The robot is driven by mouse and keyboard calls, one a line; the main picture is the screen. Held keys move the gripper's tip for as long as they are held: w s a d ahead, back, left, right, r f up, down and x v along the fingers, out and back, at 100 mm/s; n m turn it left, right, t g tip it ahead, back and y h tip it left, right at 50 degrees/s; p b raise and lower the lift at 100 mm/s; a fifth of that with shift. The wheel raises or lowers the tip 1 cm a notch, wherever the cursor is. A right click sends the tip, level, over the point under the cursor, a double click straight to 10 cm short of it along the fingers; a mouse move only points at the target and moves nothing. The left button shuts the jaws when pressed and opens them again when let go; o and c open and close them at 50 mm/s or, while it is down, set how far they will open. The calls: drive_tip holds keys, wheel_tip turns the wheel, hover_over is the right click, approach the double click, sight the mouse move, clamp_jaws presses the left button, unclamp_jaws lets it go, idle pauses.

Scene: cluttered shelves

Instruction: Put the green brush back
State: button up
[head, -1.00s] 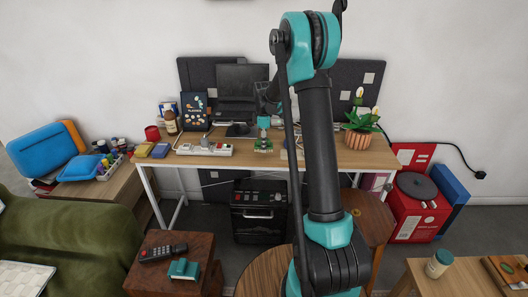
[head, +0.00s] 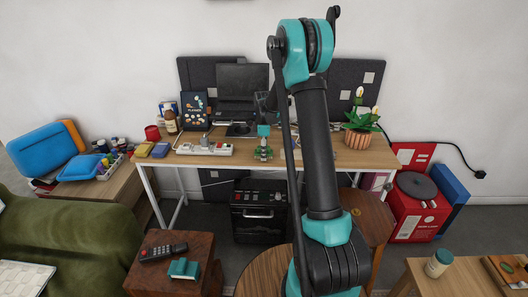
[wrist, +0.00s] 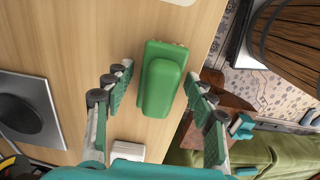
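The green brush (wrist: 161,82) lies on the wooden desk near its front edge, with a raised handle on top and a little brown along one end. My gripper (wrist: 159,78) is open, with one finger on each side of the brush in the wrist view. I see gaps between the fingers and the brush. In the head view my gripper (head: 263,152) points down at the desk's front middle, and the brush there is hard to tell apart from the green finger pads.
On the desk (head: 312,157), a white power strip (head: 205,149) lies left of my gripper. A laptop (head: 242,95) stands behind, and a potted plant (head: 357,134) stands to the right. A side table (head: 160,288) holds a remote (head: 163,252) and a teal object (head: 184,268).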

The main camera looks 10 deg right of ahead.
wheel_tip(320, 180, up, 11)
drive_tip(key=shift+r, duration=0.5)
drive_tip(key=s+d+f+m+t, duration=0.1)
drive_tip(key=s+m, duration=0.4)
drive_tip(key=s, duration=0.7)
drive_tip(key=s+d+f+m+t, duration=0.1)
drive_tip(key=s+f+m, duration=0.2)
drive_tip(key=s, duration=0.9)
drive_tip(key=s+d+f+m+t, duration=0.2)
drive_tip(key=s+m, duration=0.5)
drive_tip(key=s, duration=0.5)
drive_tip(key=shift+m, duration=0.4)
